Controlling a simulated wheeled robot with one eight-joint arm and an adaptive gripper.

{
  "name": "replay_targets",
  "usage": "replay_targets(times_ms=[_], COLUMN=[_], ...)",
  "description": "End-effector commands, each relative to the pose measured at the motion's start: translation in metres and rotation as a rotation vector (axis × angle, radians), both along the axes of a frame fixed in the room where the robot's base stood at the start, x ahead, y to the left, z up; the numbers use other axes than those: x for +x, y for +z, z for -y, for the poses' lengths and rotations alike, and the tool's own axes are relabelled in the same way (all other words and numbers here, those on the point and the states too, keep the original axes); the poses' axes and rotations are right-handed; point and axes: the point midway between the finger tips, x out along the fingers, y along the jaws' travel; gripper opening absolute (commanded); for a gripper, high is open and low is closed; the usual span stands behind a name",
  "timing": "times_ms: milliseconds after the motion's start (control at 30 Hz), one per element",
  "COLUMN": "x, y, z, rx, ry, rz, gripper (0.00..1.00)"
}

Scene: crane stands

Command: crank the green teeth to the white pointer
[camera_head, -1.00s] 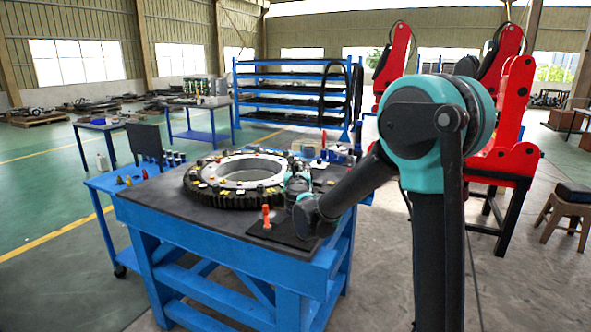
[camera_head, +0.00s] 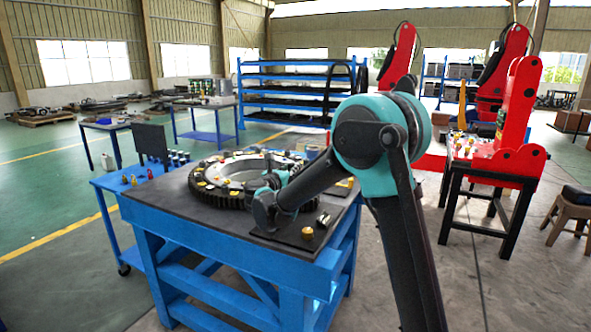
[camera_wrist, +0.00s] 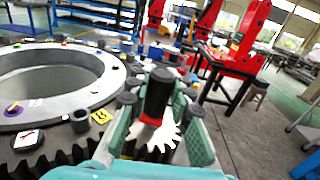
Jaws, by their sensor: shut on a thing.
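The large ring gear (camera_head: 207,190) lies flat on the table, with dark outer teeth and coloured tags on its top. In the wrist view the ring gear (camera_wrist: 98,92) fills the left, and a small pale pinion gear (camera_wrist: 168,134) sits beside its teeth. A black crank handle (camera_wrist: 159,90) with a red band stands above the pinion. My gripper (camera_wrist: 160,105) is shut on this handle, one teal finger on each side. My gripper (camera_head: 272,182) is at the ring's near right edge in the head view. I cannot make out green teeth or a white pointer.
The blue table (camera_head: 150,207) has a black plate with a brass knob (camera_head: 307,233) at its front right. A blue cart (camera_head: 108,182) stands left. Red crane stands (camera_head: 518,120) are behind on the right. Open floor lies around.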

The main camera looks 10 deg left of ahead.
Motion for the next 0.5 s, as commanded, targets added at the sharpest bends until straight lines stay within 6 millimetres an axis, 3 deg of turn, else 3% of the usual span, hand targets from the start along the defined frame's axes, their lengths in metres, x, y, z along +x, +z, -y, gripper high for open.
replay_targets(times_ms=[433, 467, 500], x=[-0.0005, -0.0005, -0.0004], y=[-0.0003, -0.0003, -0.0003], z=[-0.0059, -0.0059, -0.0058], rx=[0.0, 0.0, 0.0], ry=[-0.034, -0.034, -0.034], rz=[0.0, 0.0, 0.0], gripper=[0.0, 0.23, 0.28])
